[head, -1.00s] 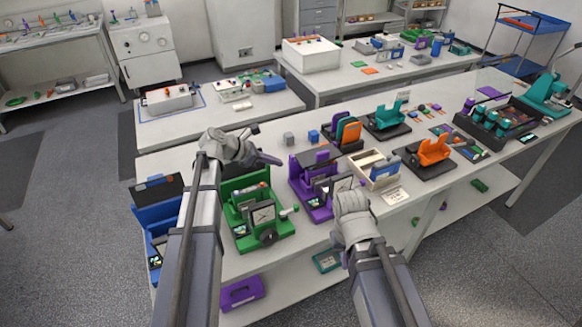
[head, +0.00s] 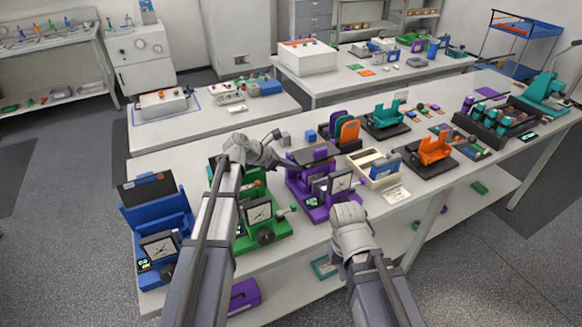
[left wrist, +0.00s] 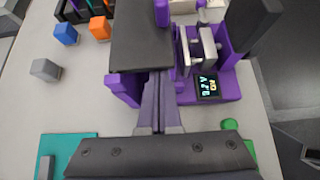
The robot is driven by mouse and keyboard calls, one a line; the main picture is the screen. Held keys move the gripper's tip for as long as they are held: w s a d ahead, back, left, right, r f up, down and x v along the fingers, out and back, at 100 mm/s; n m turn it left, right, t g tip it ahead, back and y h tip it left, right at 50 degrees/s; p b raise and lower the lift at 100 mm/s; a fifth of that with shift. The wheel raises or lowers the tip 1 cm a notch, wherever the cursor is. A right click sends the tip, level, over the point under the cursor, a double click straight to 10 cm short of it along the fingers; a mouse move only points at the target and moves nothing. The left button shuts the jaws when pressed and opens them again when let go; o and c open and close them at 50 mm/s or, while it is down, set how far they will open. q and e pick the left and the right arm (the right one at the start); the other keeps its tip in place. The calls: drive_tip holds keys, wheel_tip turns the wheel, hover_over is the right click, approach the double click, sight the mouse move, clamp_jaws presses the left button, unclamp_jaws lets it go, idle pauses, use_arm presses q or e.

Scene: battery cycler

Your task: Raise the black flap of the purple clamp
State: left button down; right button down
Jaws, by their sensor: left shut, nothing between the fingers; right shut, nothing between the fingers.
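The purple clamp (head: 318,205) stands on the bench in the head view, between the green clamp and the cream box. Its black flap (head: 316,153) lies low over the top, near level. In the left wrist view the flap (left wrist: 142,40) is a dark plate above a purple body (left wrist: 122,88). My left gripper (head: 300,163) is shut and empty, reaching from the left to the flap's near edge. Its fingertips (left wrist: 157,75) seem to pass under that edge; contact is unclear. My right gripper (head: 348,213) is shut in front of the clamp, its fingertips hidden.
A green clamp (head: 262,230) stands beneath my left arm, and a blue clamp (head: 160,215) stands further left with its flap up. Grey (head: 284,138) and blue (head: 310,135) blocks lie behind the purple clamp. A cream box (head: 375,170) stands to its right.

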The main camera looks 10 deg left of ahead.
use_arm(q)
drive_tip(key=shift+r+n+g+h, duration=0.3)
drive_tip(key=shift+g+h, duration=0.1)
idle(0.3)
drive_tip(key=shift+w+a+r+n+g+h+p, duration=0.15)
drive_tip(key=shift+r+n+g+p, duration=0.1)
drive_tip(key=shift+r+p, duration=0.35)
drive_tip(key=shift+w+a+r+n+g+h+p, duration=0.15)
drive_tip(key=shift+r+n+p, duration=0.1)
drive_tip(key=shift+r+p, duration=0.35)
drive_tip(key=shift+r, duration=0.15)
